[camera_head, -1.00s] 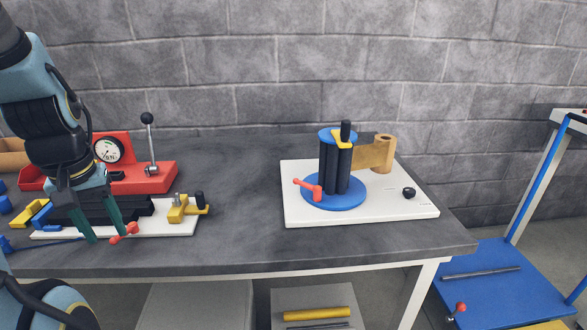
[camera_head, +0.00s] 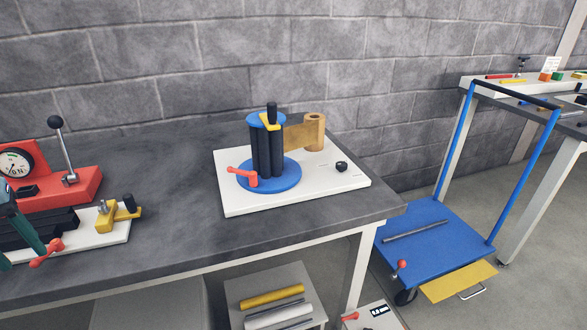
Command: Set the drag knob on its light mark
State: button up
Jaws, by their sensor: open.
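The drag knob (camera_head: 341,167) is a small black knob on the right part of the white base board (camera_head: 234,208), at the right of the bench. Small marks show on the board near it, too small to read, and I cannot tell which one is light or where the knob points. My gripper (camera_head: 37,249) is at the far left edge, partly cut off by the frame. It is open, near a red handle, and far to the left of the knob.
A blue feed stand (camera_head: 283,177) with black rollers and a red handle stands left of the knob, a tan strip roll (camera_head: 314,133) behind. A red gauge press (camera_head: 83,187) is at the left. Bare bench (camera_head: 170,190) lies between. A blue cart (camera_head: 425,230) stands right of the bench.

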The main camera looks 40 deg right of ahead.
aim_at(340, 166)
jog(key=k+l, duration=0.2)
jog(key=l, duration=0.2)
jog(key=k+l, duration=0.15)
jog(key=l, duration=0.25)
jog(key=k+l, duration=0.2)
jog(key=l, duration=0.2)
jog(key=k+l, duration=0.2)
jog(key=l, duration=0.15)
